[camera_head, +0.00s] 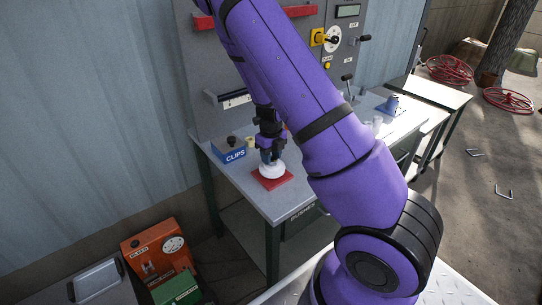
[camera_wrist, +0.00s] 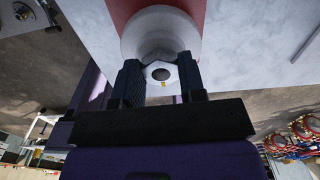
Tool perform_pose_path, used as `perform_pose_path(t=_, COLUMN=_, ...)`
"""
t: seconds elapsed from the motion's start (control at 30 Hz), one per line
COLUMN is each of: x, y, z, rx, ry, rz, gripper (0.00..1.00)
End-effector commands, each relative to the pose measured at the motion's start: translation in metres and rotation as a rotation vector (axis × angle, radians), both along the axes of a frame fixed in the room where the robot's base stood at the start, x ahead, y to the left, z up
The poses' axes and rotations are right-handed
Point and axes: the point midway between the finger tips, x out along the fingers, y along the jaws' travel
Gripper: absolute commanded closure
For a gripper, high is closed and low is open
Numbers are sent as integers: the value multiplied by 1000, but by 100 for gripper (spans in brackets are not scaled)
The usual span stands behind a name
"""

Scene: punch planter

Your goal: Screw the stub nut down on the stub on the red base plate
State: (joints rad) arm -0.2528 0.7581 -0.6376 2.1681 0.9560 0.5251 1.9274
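The red base plate (camera_head: 287,179) lies flat on the grey bench. A white round body (camera_head: 272,171) stands on it; it also shows in the wrist view (camera_wrist: 160,22), over the red plate (camera_wrist: 118,12). My gripper (camera_head: 270,157) points down just above the white body. In the wrist view its two dark fingers (camera_wrist: 161,80) flank the pale stub nut (camera_wrist: 160,63), one on each side, and appear to touch it. The nut has a dark round centre and a small yellow mark. The stub is hidden; I cannot tell how far the nut sits on it.
A blue CLIPS box (camera_head: 230,152) stands left of the plate, with a small yellow piece (camera_head: 250,142) beside it. A grey panel with a red bar and switches rises behind the bench. A blue object (camera_head: 391,104) stands farther right. The bench front is clear.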

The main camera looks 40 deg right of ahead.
Motion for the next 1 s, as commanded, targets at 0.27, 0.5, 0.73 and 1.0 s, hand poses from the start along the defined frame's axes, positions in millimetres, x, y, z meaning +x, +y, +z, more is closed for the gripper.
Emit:
perform_pose_path(t=0.27, x=0, y=0, z=0, rx=0, ry=-1, rz=2, gripper=33)
perform_pose_path(t=0.5, x=1, y=0, z=6, rx=-1, ry=-2, rz=5, gripper=33)
perform_pose_path(t=0.73, x=1, y=0, z=43, rx=-1, ry=-5, rz=6, gripper=33)
perform_pose_path(t=1.0, x=1, y=1, z=89, rx=0, ry=-3, rz=5, gripper=33)
